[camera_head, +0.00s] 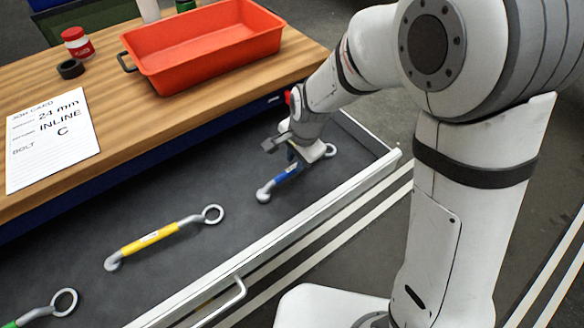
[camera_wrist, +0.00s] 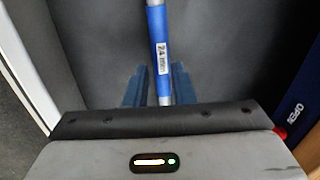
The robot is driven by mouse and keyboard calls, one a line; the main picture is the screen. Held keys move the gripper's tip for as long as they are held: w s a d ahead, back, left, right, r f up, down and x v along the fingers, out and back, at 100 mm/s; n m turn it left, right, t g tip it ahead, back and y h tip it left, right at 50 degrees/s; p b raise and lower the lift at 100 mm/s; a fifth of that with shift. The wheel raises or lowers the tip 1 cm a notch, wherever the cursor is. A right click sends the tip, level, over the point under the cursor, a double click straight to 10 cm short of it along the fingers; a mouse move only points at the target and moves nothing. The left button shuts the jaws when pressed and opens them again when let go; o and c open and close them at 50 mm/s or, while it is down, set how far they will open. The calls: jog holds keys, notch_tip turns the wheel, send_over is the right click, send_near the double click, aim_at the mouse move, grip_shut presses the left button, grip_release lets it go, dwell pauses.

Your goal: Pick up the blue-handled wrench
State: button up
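The blue-handled wrench (camera_head: 287,173) lies in the open drawer (camera_head: 225,235), toward its right end in the head view. Its ring end shows to the right of my gripper (camera_head: 296,157) and its other end to the lower left. My gripper is over the wrench and hides its middle. In the wrist view the blue handle (camera_wrist: 159,40), with a label reading 24 mm, runs between the two fingers of my gripper (camera_wrist: 160,88). The fingers stand apart, one on each side of the handle. Whether they touch it is not clear.
A yellow-handled wrench (camera_head: 150,239) and a green-handled wrench (camera_head: 38,312) lie farther left in the drawer.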

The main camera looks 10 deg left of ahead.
aim_at(292, 168)
jog(key=f, duration=0.3)
jog(key=a+f, duration=0.1)
jog(key=f, duration=0.1)
jog(key=shift+w+a+f, duration=0.1)
jog(key=shift+w+f, duration=0.15)
jog(key=shift+f, duration=0.05)
jog(key=shift+c, duration=0.3)
grip_shut()
